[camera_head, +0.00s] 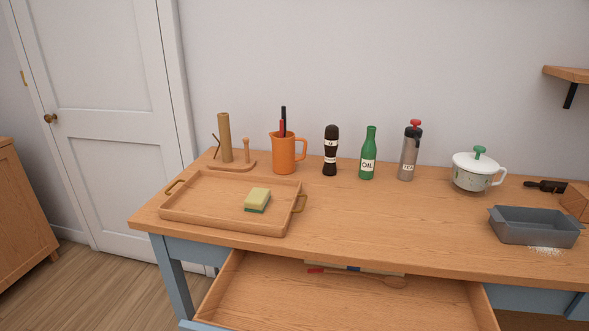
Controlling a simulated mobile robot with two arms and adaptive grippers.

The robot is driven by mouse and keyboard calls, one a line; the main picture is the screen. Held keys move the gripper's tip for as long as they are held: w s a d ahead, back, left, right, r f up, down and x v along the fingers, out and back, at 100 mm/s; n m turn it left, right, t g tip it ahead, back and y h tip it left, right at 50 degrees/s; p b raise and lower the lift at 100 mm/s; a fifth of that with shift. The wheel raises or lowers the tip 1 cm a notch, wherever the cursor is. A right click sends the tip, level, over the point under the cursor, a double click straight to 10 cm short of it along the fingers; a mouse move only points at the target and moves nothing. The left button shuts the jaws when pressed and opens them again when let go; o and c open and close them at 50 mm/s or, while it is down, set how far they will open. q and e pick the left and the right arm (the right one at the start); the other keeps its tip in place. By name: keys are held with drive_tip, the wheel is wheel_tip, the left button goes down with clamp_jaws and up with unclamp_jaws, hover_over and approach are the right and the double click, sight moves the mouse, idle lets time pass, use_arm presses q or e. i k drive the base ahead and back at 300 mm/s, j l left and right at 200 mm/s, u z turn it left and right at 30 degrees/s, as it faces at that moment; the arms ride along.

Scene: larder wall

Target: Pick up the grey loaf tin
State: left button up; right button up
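The grey loaf tin (533,228) sits upright on the wooden table, near its right end. It is a rectangular tin with sloping sides and rim lugs, and its inside looks empty. A patch of white grains (546,250) lies on the table in front of it. Neither of my grippers shows in the head view, so their place relative to the tin cannot be seen.
An open drawer (345,303) juts out below the table front. A wooden tray (195,207) holds a sponge (257,199). A lidded white pot (477,172) stands behind the tin; a wooden block (576,202) is close at right. The table's middle is clear.

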sight(532, 226)
drive_tip(key=l+z, duration=0.15)
drive_tip(key=z, duration=1.4)
drive_tip(key=i+l, duration=0.15)
